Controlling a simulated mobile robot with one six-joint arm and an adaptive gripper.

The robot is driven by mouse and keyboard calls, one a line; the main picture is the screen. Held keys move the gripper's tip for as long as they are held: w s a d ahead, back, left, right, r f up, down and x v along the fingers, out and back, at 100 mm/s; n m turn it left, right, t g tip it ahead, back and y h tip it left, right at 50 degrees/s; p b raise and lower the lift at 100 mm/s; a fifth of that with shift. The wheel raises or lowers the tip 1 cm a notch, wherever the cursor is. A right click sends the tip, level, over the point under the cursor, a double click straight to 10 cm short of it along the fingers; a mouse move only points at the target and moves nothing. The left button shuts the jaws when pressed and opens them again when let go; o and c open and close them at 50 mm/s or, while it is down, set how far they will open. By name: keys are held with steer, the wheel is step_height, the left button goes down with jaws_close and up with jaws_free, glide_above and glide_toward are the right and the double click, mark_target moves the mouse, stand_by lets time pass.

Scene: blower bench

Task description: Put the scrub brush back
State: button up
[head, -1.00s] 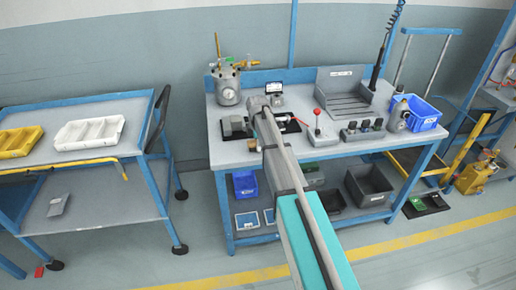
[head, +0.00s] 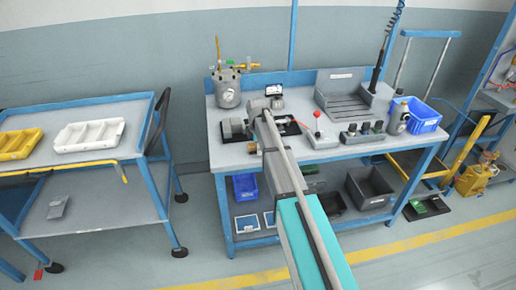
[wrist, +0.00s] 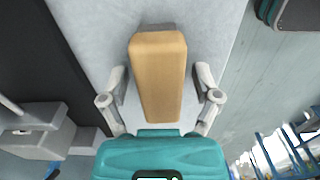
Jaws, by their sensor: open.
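The scrub brush (wrist: 158,75), a tan wooden block with a grey end, lies on the grey bench top in the wrist view. My gripper (wrist: 161,88) is open, with one finger on each side of the brush and visible gaps between. In the head view, a small brown piece, likely the brush (head: 252,148), shows at the left of my arm near the bench's front edge. My arm hides most of my gripper there.
A cart (head: 65,175) with white and yellow trays stands left.

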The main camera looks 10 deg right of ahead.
steer(key=shift+r, duration=0.1)
step_height(320, 180, up, 12)
steer(key=p, duration=1.2)
steer(key=shift+w, duration=0.1)
stand_by(0.7)
steer(key=s+m, duration=1.8)
steer(key=s, duration=1.1)
steer(key=shift+s, duration=0.15)
steer(key=shift+d, duration=0.1)
